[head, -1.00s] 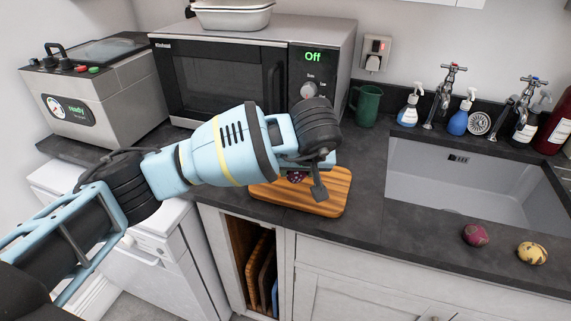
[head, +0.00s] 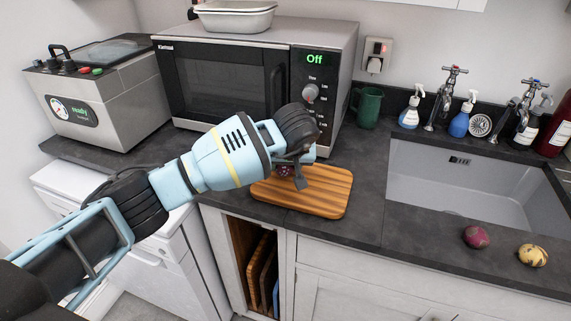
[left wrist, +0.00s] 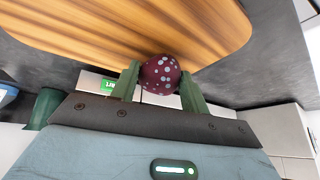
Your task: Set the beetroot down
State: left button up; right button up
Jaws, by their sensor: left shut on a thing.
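My left gripper (head: 294,174) is shut on a dark purple beetroot with pale spots (head: 285,171). In the left wrist view the beetroot (left wrist: 160,74) sits between the two green fingers of the gripper (left wrist: 162,84). The striped wooden chopping board (head: 318,200) lies on the dark worktop under the gripper. The beetroot is over the board's back left part in the head view, partly hidden by the gripper. I cannot tell whether it touches the board. My right gripper is not in view.
A purple round vegetable (head: 476,236) and a yellow one with dark patches (head: 532,255) lie at the worktop's front right, before the sink (head: 460,185). A microwave (head: 230,85) stands behind the board, with a green mug (head: 369,108) beside it. The board's right half is clear.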

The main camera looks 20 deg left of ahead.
pick_arm(q)
jog(key=shift+f, duration=0.1)
jog(key=o, duration=1)
jog(key=shift+r, duration=0.2)
jog(key=p+v, duration=0.1)
jog(key=v, duration=1)
jog(key=shift+s+d+r, duration=0.15)
jog(key=shift+s+r, duration=0.15)
